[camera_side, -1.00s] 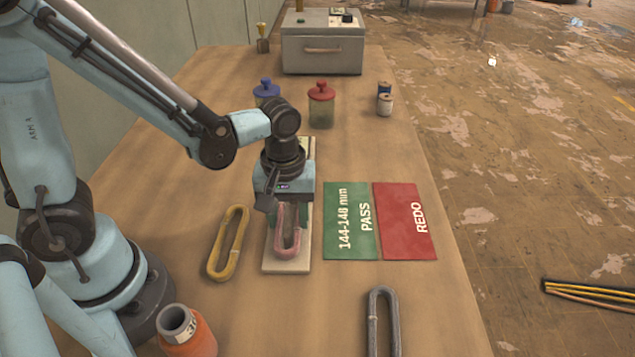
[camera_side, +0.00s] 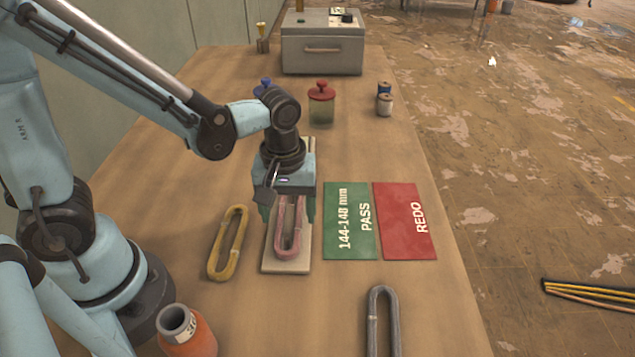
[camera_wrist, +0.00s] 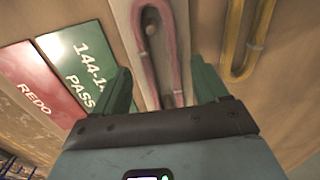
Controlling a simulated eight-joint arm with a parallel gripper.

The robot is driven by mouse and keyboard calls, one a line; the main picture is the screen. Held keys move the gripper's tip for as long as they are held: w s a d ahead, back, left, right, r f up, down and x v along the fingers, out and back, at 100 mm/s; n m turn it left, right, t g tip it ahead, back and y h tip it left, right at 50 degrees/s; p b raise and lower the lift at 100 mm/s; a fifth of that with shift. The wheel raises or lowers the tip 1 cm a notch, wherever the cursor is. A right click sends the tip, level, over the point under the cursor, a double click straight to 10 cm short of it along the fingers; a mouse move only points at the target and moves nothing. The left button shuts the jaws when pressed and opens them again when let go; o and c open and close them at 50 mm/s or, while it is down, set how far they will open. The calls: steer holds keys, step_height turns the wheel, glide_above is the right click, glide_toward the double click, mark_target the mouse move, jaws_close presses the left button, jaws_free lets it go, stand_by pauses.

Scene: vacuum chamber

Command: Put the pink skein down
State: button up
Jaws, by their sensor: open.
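The pink skein (camera_side: 289,240) lies as a long loop on a pale narrow board (camera_side: 287,267) on the table. In the wrist view the pink skein (camera_wrist: 151,70) lies on the board (camera_wrist: 122,12) between my fingers, apart from both. My gripper (camera_side: 288,216) is over the far part of the board with its green fingers spread to either side of the skein. In the wrist view my gripper (camera_wrist: 160,88) is open and empty. The skein's far end is hidden by my gripper.
A yellow skein (camera_side: 227,243) lies left of the board, a grey skein (camera_side: 382,320) at the front. The green PASS mat (camera_side: 338,190) and red REDO mat (camera_side: 402,195) lie to the right. Lidded jars, including a red-lidded one (camera_side: 321,105), and a grey box (camera_side: 322,52) stand behind.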

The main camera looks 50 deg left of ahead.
step_height(320, 180, up, 10)
steer(key=r, duration=0.1)
steer(key=a+m+t, duration=0.6)
steer(key=m+t, duration=0.1)
steer(key=m, duration=0.2)
steer(key=shift+a+f, duration=0.15)
